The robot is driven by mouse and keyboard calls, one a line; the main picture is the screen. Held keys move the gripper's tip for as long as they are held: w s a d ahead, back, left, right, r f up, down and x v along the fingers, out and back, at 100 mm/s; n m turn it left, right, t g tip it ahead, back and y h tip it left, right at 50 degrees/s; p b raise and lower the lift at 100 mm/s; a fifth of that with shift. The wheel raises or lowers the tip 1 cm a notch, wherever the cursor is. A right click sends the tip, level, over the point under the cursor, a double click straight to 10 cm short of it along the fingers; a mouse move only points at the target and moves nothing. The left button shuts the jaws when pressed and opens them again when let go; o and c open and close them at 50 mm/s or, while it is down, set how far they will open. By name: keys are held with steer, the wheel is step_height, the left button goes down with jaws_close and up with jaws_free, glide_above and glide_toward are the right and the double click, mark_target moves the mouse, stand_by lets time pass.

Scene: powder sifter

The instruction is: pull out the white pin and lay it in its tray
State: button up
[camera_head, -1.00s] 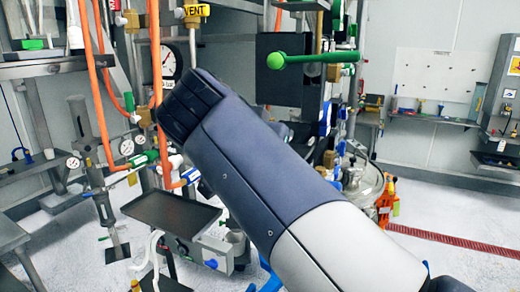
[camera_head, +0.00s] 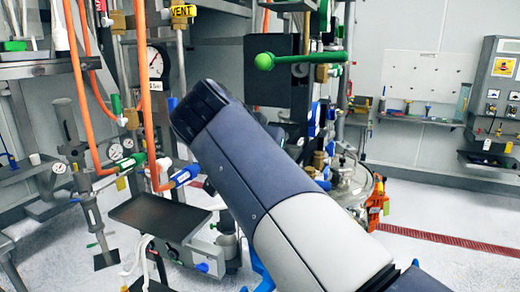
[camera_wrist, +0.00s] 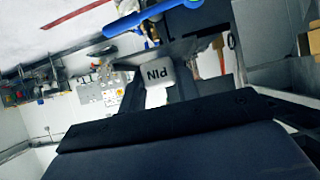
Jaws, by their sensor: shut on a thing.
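A white pin (camera_wrist: 158,77) with the letters PIN upside down on its head shows in the wrist view. My gripper (camera_wrist: 160,88) is shut on it, with dark fingers at its sides. The pin's far end is hidden. In the head view my arm hides the gripper and the pin. A dark, shallow, empty tray (camera_head: 160,215) stands at the lower left of the head view. I cannot tell whether it is the pin's tray.
A green lever handle (camera_head: 300,60) sticks out above my arm. A blue handle (camera_wrist: 145,18) crosses the top of the wrist view. Open floor (camera_head: 445,270) lies at the right.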

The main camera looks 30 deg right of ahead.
steer(key=shift+f+b, duration=0.35)
steer(key=shift+b, duration=0.1)
stand_by(0.4)
steer(key=o, duration=1.1)
steer(key=shift+b+v, duration=0.75)
steer(key=shift+v, duration=4.65)
steer(key=p+x, duration=0.1)
steer(key=x, duration=1)
steer(key=shift+p, duration=0.3)
steer(key=shift+r, duration=0.15)
steer(key=shift+s+a, duration=0.1)
